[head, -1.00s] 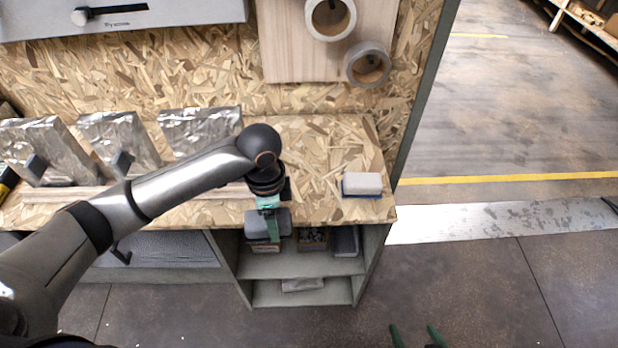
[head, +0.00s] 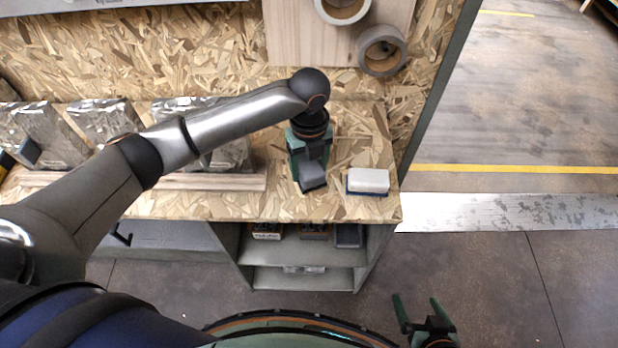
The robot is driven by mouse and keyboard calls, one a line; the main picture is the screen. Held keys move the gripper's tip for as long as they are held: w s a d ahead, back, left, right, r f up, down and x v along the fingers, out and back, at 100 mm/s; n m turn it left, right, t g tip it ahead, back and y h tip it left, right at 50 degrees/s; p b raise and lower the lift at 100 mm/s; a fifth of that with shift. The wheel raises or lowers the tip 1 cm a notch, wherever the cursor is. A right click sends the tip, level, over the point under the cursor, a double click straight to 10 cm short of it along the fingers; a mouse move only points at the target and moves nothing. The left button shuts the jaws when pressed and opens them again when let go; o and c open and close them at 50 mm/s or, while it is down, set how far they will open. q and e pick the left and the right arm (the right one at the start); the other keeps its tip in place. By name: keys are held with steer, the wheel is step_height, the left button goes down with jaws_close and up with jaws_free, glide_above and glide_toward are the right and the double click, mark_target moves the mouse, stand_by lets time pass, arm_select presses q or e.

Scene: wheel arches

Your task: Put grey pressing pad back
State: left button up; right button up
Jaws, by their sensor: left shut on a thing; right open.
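The grey pressing pad (head: 313,179) is held in my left gripper (head: 309,163), which is shut on it. The pad is over the front part of the wooden bench top (head: 240,205), left of a white block with a blue base (head: 368,181). I cannot tell whether the pad touches the bench. My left wrist hides its far side. My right gripper (head: 421,314) is open and empty, low in the picture over the floor, apart from the bench.
Several foil-wrapped panels (head: 105,128) stand behind a wooden strip (head: 215,182) on the bench. Tape rolls (head: 382,50) hang on the back wall. Below the bench, an open shelf (head: 300,252) holds small boxes. Floor is clear to the right.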

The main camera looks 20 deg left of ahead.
mark_target(310, 165)
arm_select(q)
steer(key=shift+f, duration=2.55)
steer(key=shift+f, duration=0.1)
steer(key=o, duration=1.3)
step_height(310, 165, up, 12)
steer(key=shift+r, duration=0.15)
